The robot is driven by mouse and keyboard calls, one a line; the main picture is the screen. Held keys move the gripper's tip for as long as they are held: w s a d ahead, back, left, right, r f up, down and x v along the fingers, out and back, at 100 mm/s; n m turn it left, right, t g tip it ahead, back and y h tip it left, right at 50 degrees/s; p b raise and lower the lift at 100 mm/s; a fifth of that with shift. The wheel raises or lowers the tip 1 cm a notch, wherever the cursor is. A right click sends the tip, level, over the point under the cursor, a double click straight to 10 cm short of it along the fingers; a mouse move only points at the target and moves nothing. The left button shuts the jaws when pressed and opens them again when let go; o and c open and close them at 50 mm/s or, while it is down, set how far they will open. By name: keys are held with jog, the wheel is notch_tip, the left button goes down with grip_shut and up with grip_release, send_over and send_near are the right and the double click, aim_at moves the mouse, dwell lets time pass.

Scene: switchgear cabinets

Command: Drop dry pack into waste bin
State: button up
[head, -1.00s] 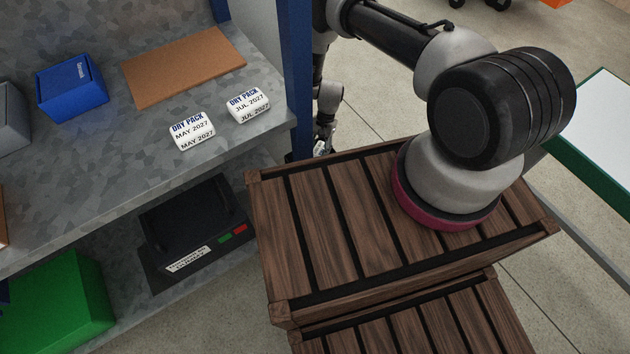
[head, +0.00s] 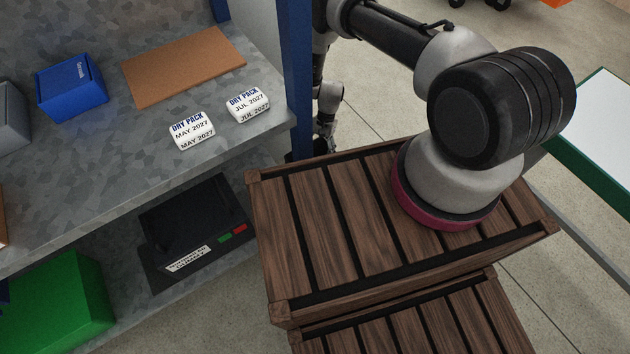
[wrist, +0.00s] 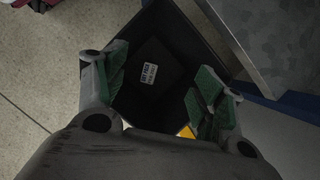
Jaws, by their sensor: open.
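In the wrist view my gripper (wrist: 158,88) is open, its green-padded fingers apart above a dark bin (wrist: 188,38). A small white dry pack (wrist: 149,73) with print shows inside the bin, between the fingers in the picture and apart from both. Two other dry packs lie on the shelf: one marked MAY 2027 (head: 191,130) and one marked JUL 2027 (head: 248,104).
The grey shelf (head: 200,65) also carries a blue box (head: 72,86) and a brown board (head: 184,66). A black device (head: 197,222) and a green box (head: 58,302) sit below. A blue post (head: 297,75) and wooden crates (head: 350,225) stand nearby. A metal panel edge (wrist: 262,45) borders the bin.

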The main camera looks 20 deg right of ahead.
jog(key=v, duration=1.1)
jog(key=shift+r, duration=0.15)
